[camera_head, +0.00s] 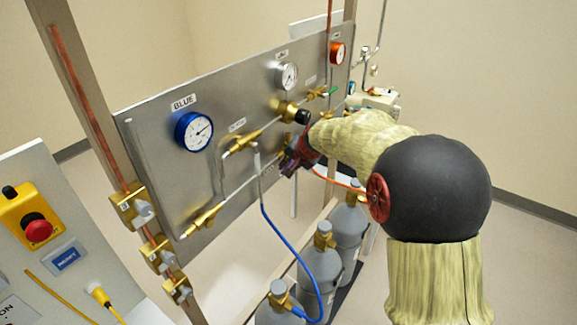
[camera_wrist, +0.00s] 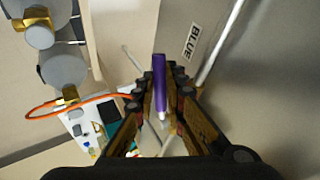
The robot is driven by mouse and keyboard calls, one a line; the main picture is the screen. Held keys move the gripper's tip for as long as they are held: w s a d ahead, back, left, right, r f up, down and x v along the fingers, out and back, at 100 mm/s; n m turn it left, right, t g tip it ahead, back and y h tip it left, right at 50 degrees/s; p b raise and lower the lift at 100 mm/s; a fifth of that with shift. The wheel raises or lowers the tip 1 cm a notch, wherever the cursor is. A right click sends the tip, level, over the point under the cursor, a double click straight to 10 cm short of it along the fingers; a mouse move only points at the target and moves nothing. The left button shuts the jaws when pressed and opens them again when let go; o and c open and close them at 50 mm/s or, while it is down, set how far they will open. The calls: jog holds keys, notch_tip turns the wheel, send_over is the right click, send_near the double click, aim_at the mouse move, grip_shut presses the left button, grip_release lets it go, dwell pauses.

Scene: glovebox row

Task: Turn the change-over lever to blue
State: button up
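A purple lever-like bar (camera_wrist: 159,80) with a pale near end shows in the wrist view, between the two fingers of my gripper (camera_wrist: 160,92). The fingers stand a little apart on either side of it. I cannot tell whether they touch it. In the head view my gripper (camera_head: 292,160) is at the lower middle of the steel panel (camera_head: 165,175), in front of brass fittings, and hides the lever there. The blue-rimmed gauge (camera_head: 194,131) sits at the panel's left under a BLUE label (camera_head: 184,102).
An orange-rimmed gauge (camera_head: 337,52) and a white-faced gauge (camera_head: 287,76) are on the panel's right side. Grey cylinders (camera_head: 318,265) with blue and orange hoses stand below the panel. A yellow emergency-stop box (camera_head: 24,214) is at the far left.

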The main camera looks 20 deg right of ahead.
jog(key=o, duration=0.3)
jog(key=shift+o, duration=0.2)
jog(key=v, duration=0.8)
jog(key=shift+c, duration=0.5)
